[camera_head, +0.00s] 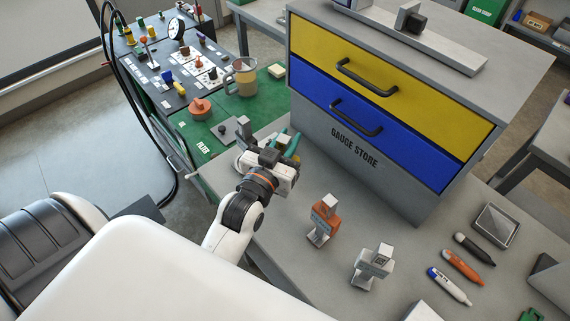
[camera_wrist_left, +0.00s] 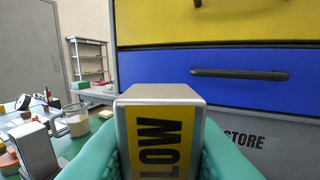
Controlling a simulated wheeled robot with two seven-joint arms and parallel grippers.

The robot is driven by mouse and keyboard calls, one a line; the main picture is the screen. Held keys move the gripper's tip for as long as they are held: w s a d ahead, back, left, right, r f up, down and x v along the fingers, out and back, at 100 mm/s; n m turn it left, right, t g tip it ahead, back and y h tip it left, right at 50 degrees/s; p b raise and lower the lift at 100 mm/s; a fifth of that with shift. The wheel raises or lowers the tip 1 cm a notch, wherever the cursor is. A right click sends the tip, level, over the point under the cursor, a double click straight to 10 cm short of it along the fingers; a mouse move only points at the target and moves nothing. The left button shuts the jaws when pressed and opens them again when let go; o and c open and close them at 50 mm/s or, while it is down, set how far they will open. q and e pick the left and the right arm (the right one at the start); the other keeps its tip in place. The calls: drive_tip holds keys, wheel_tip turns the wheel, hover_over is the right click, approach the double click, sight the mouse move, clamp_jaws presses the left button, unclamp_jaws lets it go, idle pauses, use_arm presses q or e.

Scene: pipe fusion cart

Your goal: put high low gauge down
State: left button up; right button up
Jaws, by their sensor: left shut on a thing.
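My left gripper (camera_head: 286,146) is over the grey bench in front of the gauge store, its teal fingers shut on a metal gauge block (camera_wrist_left: 160,98). The block has a yellow face lettered "LOW" and stands upright between the fingers in the left wrist view. In the head view the gripper mostly hides it, so I cannot tell whether its bottom touches the bench. A grey gauge block (camera_head: 243,128) stands just left of the gripper. An orange gauge (camera_head: 325,212) and another grey gauge (camera_head: 373,262) stand nearer on the bench. My right gripper is not in view.
The gauge store (camera_head: 352,150) has a yellow drawer (camera_head: 400,62) and a blue drawer (camera_head: 390,118), both closed. Several markers (camera_head: 462,266) and a metal tray (camera_head: 495,226) lie at right. A green-topped cart (camera_head: 228,112) with a mug (camera_head: 241,77) is at left.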

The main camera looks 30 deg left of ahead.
use_arm(q)
drive_tip(key=shift+s+d+f, duration=0.1)
drive_tip(key=shift+f, duration=0.35)
drive_tip(key=shift+s+d+f, duration=0.1)
drive_tip(key=shift+f, duration=0.3)
wheel_tip(320, 180, down, 4)
drive_tip(key=shift+w+a+f, duration=0.1)
drive_tip(key=shift+f, duration=0.05)
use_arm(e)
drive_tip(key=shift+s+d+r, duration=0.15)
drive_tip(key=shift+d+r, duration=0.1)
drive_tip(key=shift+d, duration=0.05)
use_arm(q)
drive_tip(key=shift+f, duration=0.1)
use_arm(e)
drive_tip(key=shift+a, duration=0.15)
use_arm(q)
drive_tip(key=o, duration=0.9)
drive_tip(key=shift+f, duration=0.1)
drive_tip(key=shift+o, duration=0.2)
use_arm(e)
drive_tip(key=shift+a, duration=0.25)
